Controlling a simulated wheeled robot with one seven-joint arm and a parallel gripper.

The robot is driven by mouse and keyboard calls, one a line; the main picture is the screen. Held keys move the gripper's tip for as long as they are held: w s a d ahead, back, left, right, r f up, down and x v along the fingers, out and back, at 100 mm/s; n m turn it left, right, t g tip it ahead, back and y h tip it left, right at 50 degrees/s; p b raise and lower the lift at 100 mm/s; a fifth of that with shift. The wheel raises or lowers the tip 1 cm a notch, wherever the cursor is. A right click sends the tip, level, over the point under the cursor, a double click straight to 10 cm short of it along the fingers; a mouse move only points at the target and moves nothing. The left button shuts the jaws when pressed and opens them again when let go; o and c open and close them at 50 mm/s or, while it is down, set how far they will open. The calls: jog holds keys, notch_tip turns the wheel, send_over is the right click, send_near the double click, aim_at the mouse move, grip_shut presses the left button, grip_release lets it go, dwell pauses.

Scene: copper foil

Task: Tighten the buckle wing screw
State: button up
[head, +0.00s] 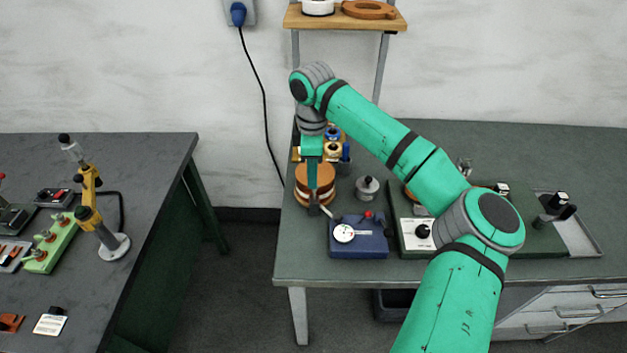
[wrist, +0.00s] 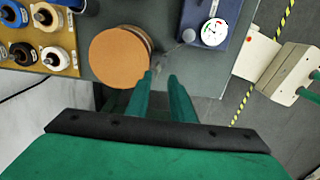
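A round drum with an orange-brown top (head: 315,173) stands near the left edge of the green bench, with a pale band around its side. Its flat top also shows in the wrist view (wrist: 120,57). A small greyish metal piece (wrist: 160,63), perhaps the buckle wing screw, shows just beyond the fingertips. Contact with it is unclear.
A blue block with a white dial (head: 344,233) stands close at the drum's right. A grey weight (head: 367,188) is behind it. A wooden rack of spools (wrist: 45,40) is beside the drum. Another bench (head: 150,180) stands left, across a floor gap.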

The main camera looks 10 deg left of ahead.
aim_at(314, 192)
jog(key=shift+w+d+f, duration=0.1)
jog(key=shift+d+f, duration=0.05)
jog(key=shift+f, duration=0.6)
jog(key=shift+w+d+f, duration=0.1)
jog(key=shift+f, duration=0.65)
grip_shut()
